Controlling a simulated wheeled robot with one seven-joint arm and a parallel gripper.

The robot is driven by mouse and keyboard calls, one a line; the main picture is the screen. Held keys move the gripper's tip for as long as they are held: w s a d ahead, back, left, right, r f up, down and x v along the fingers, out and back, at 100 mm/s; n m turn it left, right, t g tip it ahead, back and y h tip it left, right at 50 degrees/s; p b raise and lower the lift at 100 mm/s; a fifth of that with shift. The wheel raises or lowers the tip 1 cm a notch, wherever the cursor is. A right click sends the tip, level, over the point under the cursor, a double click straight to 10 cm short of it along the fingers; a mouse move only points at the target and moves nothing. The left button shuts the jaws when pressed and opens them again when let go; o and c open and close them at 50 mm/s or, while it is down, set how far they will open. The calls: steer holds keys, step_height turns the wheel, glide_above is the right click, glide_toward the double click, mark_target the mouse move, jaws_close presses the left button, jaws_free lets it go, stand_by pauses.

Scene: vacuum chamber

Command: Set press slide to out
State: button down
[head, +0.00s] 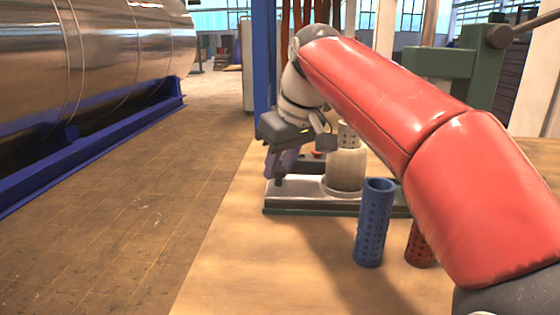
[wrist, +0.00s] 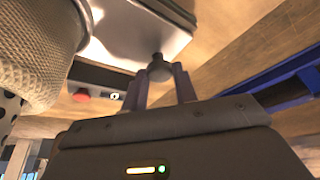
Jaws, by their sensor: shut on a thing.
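The press slide (head: 300,192) is a pale metal plate on a dark green base on the wooden table. A beige cylindrical pot (head: 346,170) stands on it. A small dark knob (wrist: 158,68) sits at the slide's end, and my gripper (head: 281,170) is shut on it from above. In the wrist view the two fingers (wrist: 160,88) stand on either side of the knob. The slide plate (wrist: 140,25) and the woven side of the pot (wrist: 35,50) also show there. My red arm hides much of the press and the slide's right part.
A blue perforated cylinder (head: 373,225) and a red-brown one (head: 418,245) stand in front of the slide. The green press frame (head: 450,65) rises behind my arm. A red button (wrist: 82,96) shows near the pot. The table's front left is clear.

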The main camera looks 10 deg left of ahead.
steer(key=shift+a+r, duration=0.1)
steer(key=shift+a, duration=0.15)
steer(key=c, duration=1.1)
jaws_free()
steer(key=shift+a, duration=0.1)
steer(key=p+v, duration=0.1)
steer(key=v, duration=0.6)
steer(key=shift+s+d+r, duration=0.15)
steer(key=shift+d+r, duration=0.1)
steer(key=shift+r, duration=0.05)
